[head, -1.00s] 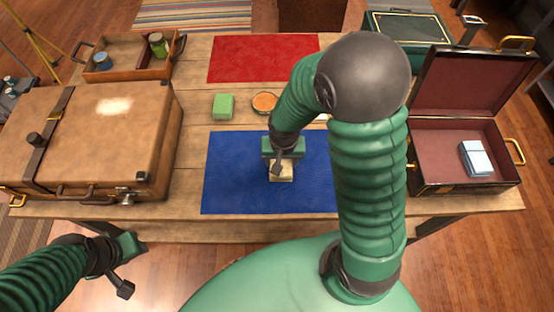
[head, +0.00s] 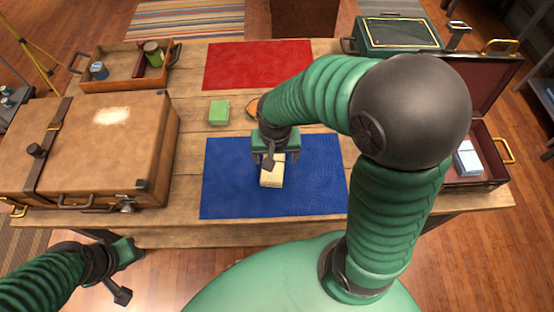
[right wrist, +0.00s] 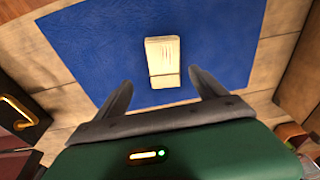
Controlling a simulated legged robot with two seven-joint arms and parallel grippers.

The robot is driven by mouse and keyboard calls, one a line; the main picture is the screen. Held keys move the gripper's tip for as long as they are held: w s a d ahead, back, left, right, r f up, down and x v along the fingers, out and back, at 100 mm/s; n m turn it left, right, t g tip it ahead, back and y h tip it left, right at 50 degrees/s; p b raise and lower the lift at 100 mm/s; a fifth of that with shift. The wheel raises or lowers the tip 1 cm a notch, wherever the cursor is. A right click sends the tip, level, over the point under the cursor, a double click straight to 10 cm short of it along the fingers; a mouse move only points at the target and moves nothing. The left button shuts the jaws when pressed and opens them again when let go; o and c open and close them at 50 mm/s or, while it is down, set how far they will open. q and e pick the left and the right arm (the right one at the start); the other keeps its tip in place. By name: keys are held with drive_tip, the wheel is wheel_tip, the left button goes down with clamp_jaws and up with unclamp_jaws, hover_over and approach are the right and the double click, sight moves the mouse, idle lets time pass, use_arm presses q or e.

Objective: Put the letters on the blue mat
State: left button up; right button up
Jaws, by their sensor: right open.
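The letters (head: 272,178), a small cream-coloured bundle with a band, lie on the blue mat (head: 225,185) near its middle. In the right wrist view the bundle (right wrist: 162,58) lies flat with blue mat (right wrist: 100,45) all around it. My right gripper (head: 270,160) is over the mat at the far end of the bundle. Its two fingers are spread and empty in the right wrist view (right wrist: 160,83), with the bundle ahead of and between the tips. My left gripper (head: 128,275) hangs at the lower left, off the table; its jaw opening is unclear.
A brown suitcase (head: 115,165) stands left of the mat, with an open tray case (head: 120,85) behind it. A red mat (head: 258,65) lies at the back. A green block (head: 219,112) sits between the mats. An open dark case holds a pale blue pack (head: 467,158) at right.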

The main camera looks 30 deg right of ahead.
use_arm(q)
drive_tip(key=shift+a+r, duration=0.2)
drive_tip(key=shift+r, duration=0.1)
use_arm(e)
drive_tip(key=s+a+n, duration=0.1)
drive_tip(key=n, duration=0.1)
drive_tip(key=s+a+n, duration=0.1)
drive_tip(key=a+n, duration=0.1)
drive_tip(key=s+a+n+t, duration=0.1)
drive_tip(key=n, duration=0.1)
drive_tip(key=shift+s+a+r+y, duration=0.15)
drive_tip(key=shift+s+r+y, duration=0.1)
drive_tip(key=shift+s+y, duration=0.15)
use_arm(q)
drive_tip(key=shift+a+f, duration=0.1)
drive_tip(key=shift+a, duration=0.35)
use_arm(e)
drive_tip(key=shift+a+r, duration=0.1)
drive_tip(key=shift+a, duration=0.35)
use_arm(q)
drive_tip(key=shift+d, duration=0.3)
use_arm(e)
drive_tip(key=shift+d, duration=0.3)
use_arm(q)
drive_tip(key=shift+a, duration=0.1)
use_arm(e)
drive_tip(key=shift+a, duration=0.1)
